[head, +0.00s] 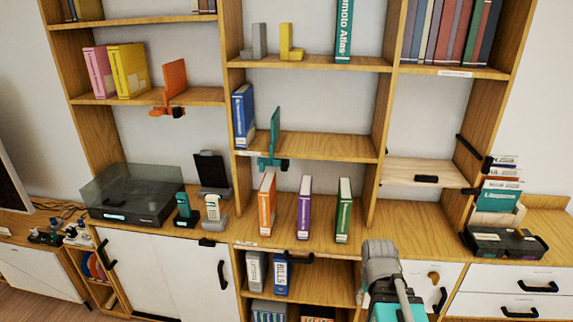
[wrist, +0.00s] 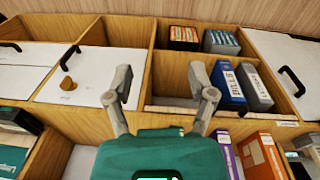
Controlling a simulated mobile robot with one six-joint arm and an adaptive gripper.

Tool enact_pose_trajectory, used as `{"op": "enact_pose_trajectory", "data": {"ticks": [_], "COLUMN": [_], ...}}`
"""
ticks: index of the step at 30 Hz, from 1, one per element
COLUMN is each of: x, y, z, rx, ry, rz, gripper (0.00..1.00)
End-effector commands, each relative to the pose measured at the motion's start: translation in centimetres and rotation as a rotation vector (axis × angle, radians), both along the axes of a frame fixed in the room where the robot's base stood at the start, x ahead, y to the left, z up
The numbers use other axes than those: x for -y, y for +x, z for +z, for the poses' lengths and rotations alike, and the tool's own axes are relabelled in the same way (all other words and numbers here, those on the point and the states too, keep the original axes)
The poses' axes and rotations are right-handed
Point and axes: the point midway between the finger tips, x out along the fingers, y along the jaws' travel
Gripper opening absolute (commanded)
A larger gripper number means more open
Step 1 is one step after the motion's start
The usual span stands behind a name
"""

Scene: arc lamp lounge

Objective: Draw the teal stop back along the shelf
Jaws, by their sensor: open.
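The teal stop (head: 275,132) is an upright teal plate at the front edge of the middle shelf (head: 330,147) in the head view. Its teal and black clamp part (head: 272,163) hangs at the shelf's edge. A blue book (head: 243,116) stands to its left, with a gap between them. The stop does not show in the wrist view. My gripper (wrist: 161,77) is open and empty in the wrist view, its two grey fingers spread before the lower cabinet. In the head view my arm's end is low at the right, apart from the stop.
Orange (head: 267,205), purple (head: 304,208) and green (head: 343,210) books stand on the counter below the stop. An orange stop (head: 174,80) sits on the left shelf. A pale board (head: 424,173) with a black handle lies right. The middle shelf is clear right of the stop.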

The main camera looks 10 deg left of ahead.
Motion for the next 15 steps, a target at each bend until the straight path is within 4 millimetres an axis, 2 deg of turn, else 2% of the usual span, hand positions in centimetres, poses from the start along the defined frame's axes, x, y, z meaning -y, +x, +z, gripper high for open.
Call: {"op": "enact_pose_trajectory", "data": {"ticks": [1,5,8,11,15], "x": [-0.5,-0.4,-0.5,-1.1,-2.8], "y": [0.9,3.6,6.5,9.7,14.2], "z": [0.1,0.6,1.4,2.7,5.3], "rx": [0.018,0.083,0.143,0.197,0.253], "ry": [-0.028,-0.146,-0.275,-0.43,-0.674], "rz": [0.045,0.196,0.358,0.552,0.841], "gripper": [0.71,0.71,0.71,0.71,0.71]}}
